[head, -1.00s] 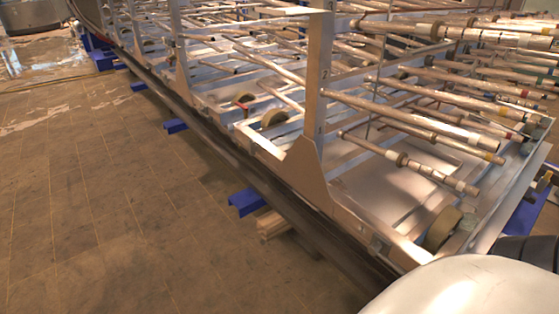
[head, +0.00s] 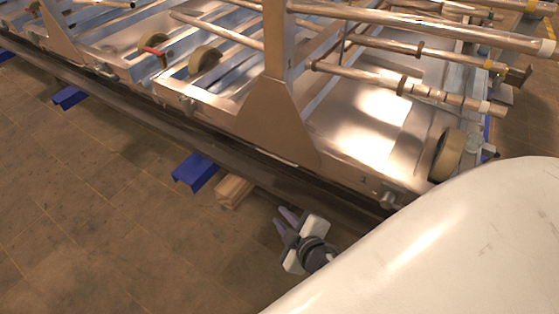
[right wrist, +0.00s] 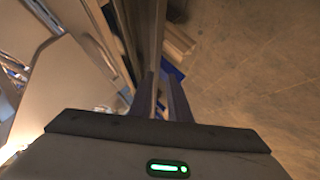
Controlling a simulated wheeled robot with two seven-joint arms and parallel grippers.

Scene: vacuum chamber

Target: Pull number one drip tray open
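The nearest drip tray (head: 372,128) is a wide, shiny metal tray low in the rack, on the right of the head view. A small mark, perhaps a 1, shows on its front edge, but I cannot read it surely. My right gripper (head: 282,219) is in front of and below the rack's long front rail, apart from the tray. Its two fingers are apart with nothing between them. They also show in the right wrist view (right wrist: 160,92), pointing along the rail. My left gripper is not in view.
A metal upright (head: 277,110) stands at the tray's left. A tan roller wheel (head: 447,154) sits at its right end. Metal rods cross above. Blue supports (head: 196,172) and a wooden block (head: 234,191) lie under the dark front rail (head: 130,105). The tiled floor (head: 90,215) in front is clear.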

